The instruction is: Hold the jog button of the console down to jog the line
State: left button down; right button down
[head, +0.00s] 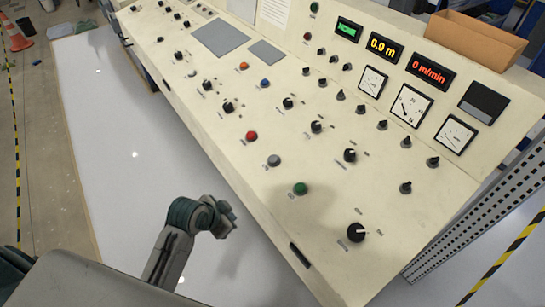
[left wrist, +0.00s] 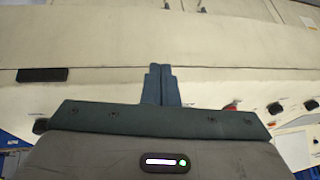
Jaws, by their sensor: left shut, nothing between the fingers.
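The cream console (head: 215,120) slopes across the head view. A red button (head: 252,136), a grey button (head: 274,161) and a green button (head: 300,188) sit in a row near its front edge. Their labels are too small to read, so I cannot tell which is the jog button. My left gripper (head: 229,214) is off the console's front edge, left of these buttons and apart from them. In the left wrist view its fingers (left wrist: 161,84) are shut and empty against a background of cream panel (left wrist: 90,45). A red button (left wrist: 232,105) shows partly behind the gripper body. My right gripper is out of view.
Several black knobs (head: 350,155) stand up around the buttons, with a large one (head: 356,232) at the near corner. Displays (head: 385,47) read 0.0 m and 0 m/min. A cardboard box (head: 475,42) sits at the back. The pale floor (head: 120,150) left of the console is clear.

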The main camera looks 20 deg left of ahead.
pick_arm(q)
jog(key=w+d+r+m+t+h, duration=0.1)
jog(key=w+r+m, duration=0.3)
jog(key=w, duration=0.6)
jog(key=w+d+r+m+t+h, duration=0.2)
jog(key=w+r, duration=0.5)
jog(key=w, duration=0.4)
jog(key=shift+w+r+m+t+h, duration=0.15)
jog(key=shift+w+m+t+h, duration=0.2)
jog(key=shift+m+h, duration=0.6)
jog(key=shift+s+m+y, duration=0.1)
jog(key=shift+m+y, duration=0.15)
jog(key=b, duration=0.7)
send_near(276, 155)
jog(key=x, duration=0.5)
jog(key=shift+w+d+r, duration=0.2)
jog(key=shift+r, duration=0.2)
jog(key=shift+w+f, duration=0.1)
jog(key=shift+f, duration=0.25)
jog(key=shift+d+f+b, duration=0.1)
jog(key=shift+f+b, duration=0.4)
jog(key=shift+b, duration=0.05)
dwell(0.4)
jog(key=shift+r, duration=0.1)
dwell(0.4)
jog(key=shift+r+p, duration=0.65)
jog(key=shift+r, duration=0.15)
